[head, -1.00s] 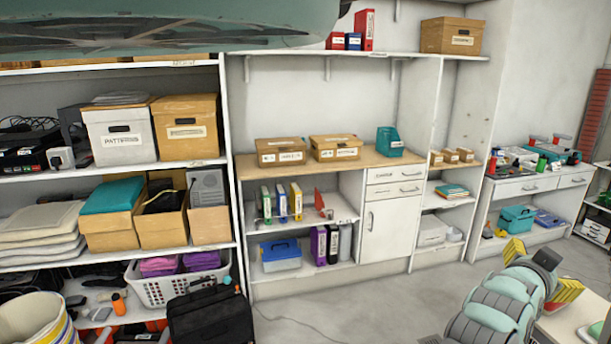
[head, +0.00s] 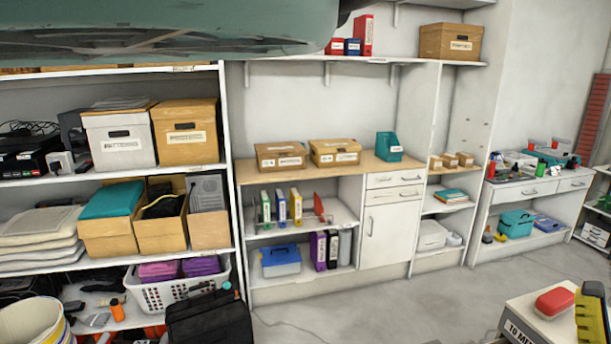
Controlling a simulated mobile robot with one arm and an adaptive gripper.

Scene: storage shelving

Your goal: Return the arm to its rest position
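My gripper (head: 592,314) is at the lower right edge of the head view, partly cut off by the frame. A yellow ribbed finger pad and a dark finger part show. The other finger does not show clearly, so I cannot tell how far it is open. A red object (head: 555,302) with a pale lower edge lies on a light box (head: 522,318) with partly readable lettering on its side. The gripper appears just right of the red object in the picture, and I cannot tell whether they touch.
Shelving (head: 228,160) with boxes and a laundry basket (head: 172,292) stands at left. A black case (head: 210,318) is on the floor in front. A white cabinet (head: 390,235) and a workbench (head: 525,190) line the back. The grey floor (head: 400,305) between is clear.

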